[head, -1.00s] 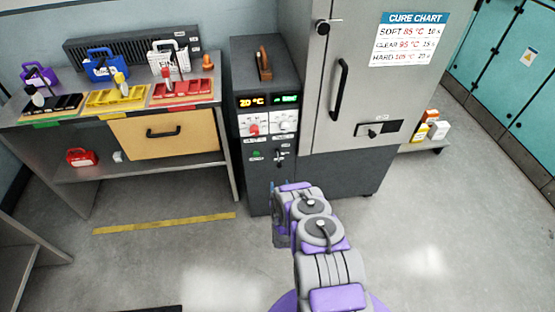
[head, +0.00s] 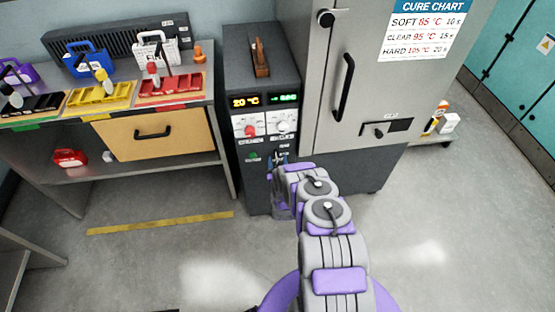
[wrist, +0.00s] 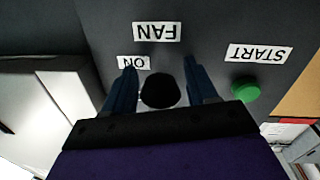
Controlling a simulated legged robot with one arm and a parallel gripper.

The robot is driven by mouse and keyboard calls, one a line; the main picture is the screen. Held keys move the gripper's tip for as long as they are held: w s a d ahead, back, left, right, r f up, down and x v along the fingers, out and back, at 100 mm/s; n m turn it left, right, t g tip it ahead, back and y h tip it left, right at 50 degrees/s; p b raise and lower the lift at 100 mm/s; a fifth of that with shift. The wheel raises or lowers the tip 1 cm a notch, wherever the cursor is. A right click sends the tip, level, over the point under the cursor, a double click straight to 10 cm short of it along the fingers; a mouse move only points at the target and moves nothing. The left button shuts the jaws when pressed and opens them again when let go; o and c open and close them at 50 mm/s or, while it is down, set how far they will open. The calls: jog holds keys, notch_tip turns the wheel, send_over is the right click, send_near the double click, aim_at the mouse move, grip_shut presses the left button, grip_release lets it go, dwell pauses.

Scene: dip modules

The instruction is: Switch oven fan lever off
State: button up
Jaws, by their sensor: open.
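The oven's dark control column (head: 262,195) stands left of the tall grey cabinet. In the wrist view, which is upside down, the fan lever's round black end (wrist: 158,91) sits between my gripper's two blue fingers. The FAN label (wrist: 156,32) and ON label (wrist: 134,62) are on the panel beyond it. My gripper (wrist: 160,68) is open and straddles the lever; I cannot tell whether a finger touches it. In the head view my gripper (head: 278,157) is at the lower panel and hides the lever.
A green START button (wrist: 245,89) is close beside one finger. Above the gripper are a red knob (head: 250,129), a white knob (head: 282,127) and lit displays (head: 246,102). The tall cabinet (head: 310,90) stands right; a workbench (head: 90,170) is left. The floor is open.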

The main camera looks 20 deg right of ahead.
jog(key=shift+a, duration=0.15)
jog(key=shift+a, duration=0.15)
jog(key=c, duration=0.3)
jog(key=shift+s, duration=0.1)
grip_shut()
